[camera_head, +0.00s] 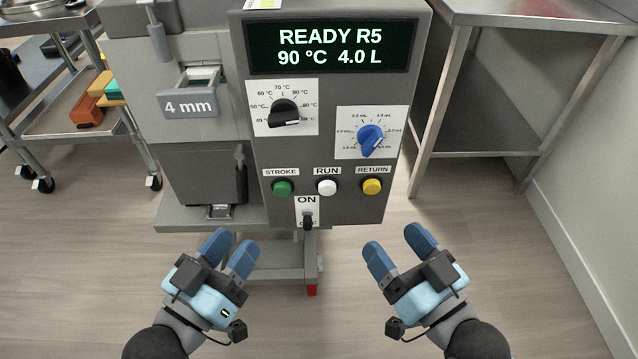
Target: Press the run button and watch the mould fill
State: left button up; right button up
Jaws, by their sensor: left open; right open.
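The white run button (327,187) is on the grey control panel (334,100), between the green stroke button (282,188) and the yellow return button (372,187). The display (331,47) reads "READY R5, 90 °C 4.0 L". A black dial (285,111) and a blue dial (370,139) sit above the buttons. The toggle switch (308,221) is below, under an ON label. No mould is clearly visible. My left gripper (229,252) is open and empty, below and left of the panel. My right gripper (400,250) is open and empty, below and right of the buttons.
A drawer-like part marked 4 mm (189,104) is on the machine's left. A steel table (520,100) stands right, beside a wall. A wheeled cart (75,125) with coloured blocks stands left. The floor before the machine is clear.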

aim_at(326, 187)
jog(key=k+l+z, duration=0.15)
jog(key=l, duration=0.3)
jog(key=k+l+z, duration=0.15)
jog(key=l, duration=0.3)
jog(key=k+l+z, duration=0.1)
jog(key=l, duration=0.35)
